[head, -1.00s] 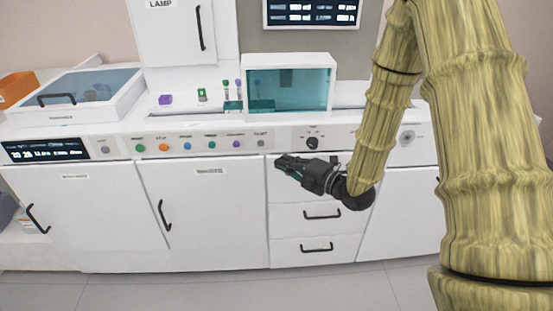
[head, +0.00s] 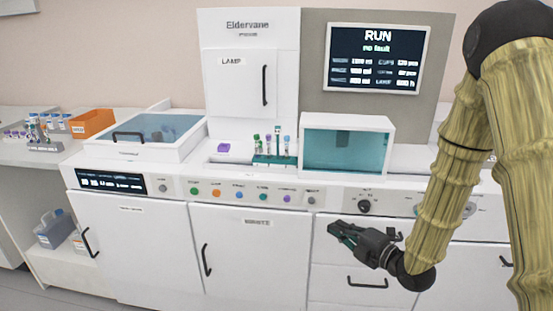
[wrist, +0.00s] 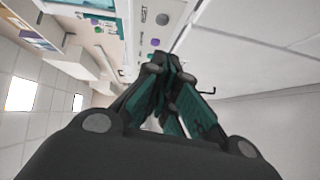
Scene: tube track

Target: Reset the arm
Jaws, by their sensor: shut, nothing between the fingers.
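My gripper (head: 338,232), black with teal finger pads, hangs in front of the drawers at the right of the white bench. It points to the left in the head view and its fingers are shut with nothing between them. In the wrist view the closed fingers (wrist: 168,66) meet near the centre, with the bench panel beyond their tips. My arm comes down from the upper right of the head view. The gripper looks apart from the bench front, though the exact gap cannot be told.
The bench front has a button panel (head: 239,195), a knob (head: 364,207) and black door handles. On top are a teal tube rack (head: 275,161), a teal-windowed box (head: 390,152), a purple block (head: 223,148) and a lidded bin (head: 125,153). A screen (head: 376,58) reads RUN, no fault.

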